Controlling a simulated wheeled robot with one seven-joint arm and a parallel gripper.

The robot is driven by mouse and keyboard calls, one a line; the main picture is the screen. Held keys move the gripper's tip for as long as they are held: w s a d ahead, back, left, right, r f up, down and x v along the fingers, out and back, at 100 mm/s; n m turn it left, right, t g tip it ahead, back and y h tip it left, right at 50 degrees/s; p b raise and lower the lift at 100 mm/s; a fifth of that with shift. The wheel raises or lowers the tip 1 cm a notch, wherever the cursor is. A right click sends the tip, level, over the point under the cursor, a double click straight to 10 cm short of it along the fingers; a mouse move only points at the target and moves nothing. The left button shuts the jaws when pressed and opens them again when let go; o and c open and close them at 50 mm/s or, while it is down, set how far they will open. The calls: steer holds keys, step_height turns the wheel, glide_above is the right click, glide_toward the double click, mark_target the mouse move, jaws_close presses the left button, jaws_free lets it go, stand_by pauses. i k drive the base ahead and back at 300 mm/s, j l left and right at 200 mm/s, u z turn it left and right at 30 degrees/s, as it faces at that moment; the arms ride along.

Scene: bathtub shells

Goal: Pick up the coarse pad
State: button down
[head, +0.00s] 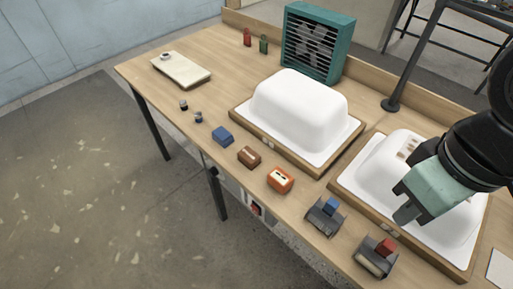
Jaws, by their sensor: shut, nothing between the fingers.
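Several small pads or blocks lie in a row along the table's front edge: a blue block (222,136), a brown block (249,156) and an orange block (280,179). Farther right, a grey holder (318,222) has a blue piece (330,204) on it. A second grey holder (370,265) has a red piece (385,246) on it. I cannot tell which of these is the coarse pad. My gripper (402,212), pale green with dark fingers, is shut and empty. It hangs in front of the right white tub shell, to the right of the row.
Two white tub shells, left (300,105) and right (375,172), stand on wooden bases. A green fan (318,45) stands behind. A dark post (410,65) rises at the back. A cream board (181,70) and small bottles (263,44) are at the far left.

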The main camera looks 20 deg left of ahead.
mark_target(249, 158)
steer(key=j+u, duration=0.25)
steer(key=j, duration=0.25)
steer(key=i+j+u, duration=0.1)
steer(key=j+u, duration=0.15)
steer(key=j, duration=0.2)
steer(key=i+j+u, duration=0.1)
steer(key=j+u, duration=0.2)
steer(key=j, duration=0.15)
